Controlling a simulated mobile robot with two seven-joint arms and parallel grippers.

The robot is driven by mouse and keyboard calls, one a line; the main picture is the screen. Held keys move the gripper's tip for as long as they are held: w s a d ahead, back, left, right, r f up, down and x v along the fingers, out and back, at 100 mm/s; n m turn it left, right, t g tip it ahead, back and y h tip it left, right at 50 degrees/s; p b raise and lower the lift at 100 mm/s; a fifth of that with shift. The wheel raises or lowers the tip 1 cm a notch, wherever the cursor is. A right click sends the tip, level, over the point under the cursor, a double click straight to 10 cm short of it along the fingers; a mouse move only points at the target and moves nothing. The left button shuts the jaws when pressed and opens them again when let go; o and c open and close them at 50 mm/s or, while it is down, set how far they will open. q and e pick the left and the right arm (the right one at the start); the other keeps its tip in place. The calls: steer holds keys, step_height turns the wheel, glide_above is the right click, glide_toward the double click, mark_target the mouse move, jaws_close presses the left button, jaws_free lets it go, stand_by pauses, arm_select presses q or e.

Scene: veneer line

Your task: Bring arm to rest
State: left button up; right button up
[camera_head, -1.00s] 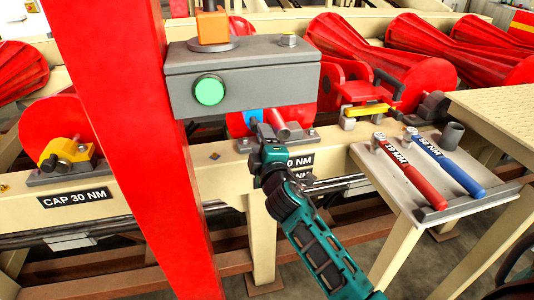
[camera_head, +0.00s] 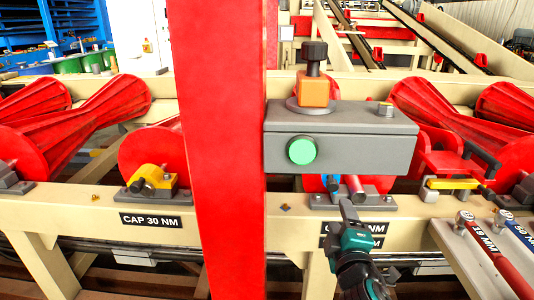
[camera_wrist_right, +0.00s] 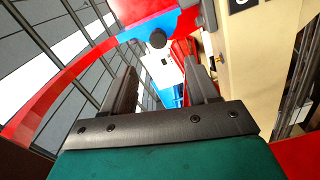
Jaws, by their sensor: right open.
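My right arm comes up from the bottom in the head view. I cannot tell whether the gripper touches the rail. My left gripper is out of view.
A red post (camera_head: 217,150) stands close in front, beside a grey box with a green button (camera_head: 302,151). A cream rail (camera_head: 70,203) runs across, with red rollers (camera_head: 95,115) behind. A red wrench (camera_head: 495,255) and a blue wrench (camera_head: 518,232) lie on a tray at right.

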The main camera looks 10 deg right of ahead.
steer(key=s+a+f+m+g+y, duration=0.3)
steer(key=s+f+m, duration=0.2)
steer(key=s+f, duration=0.5)
steer(key=s+a+f+m+g+y, duration=0.3)
steer(key=s+a+f+m, duration=0.1)
steer(key=s+f, duration=0.6)
steer(key=shift+a+f+m+g, duration=0.25)
steer(key=shift+f+m+g, duration=0.15)
steer(key=shift+f+m, duration=0.25)
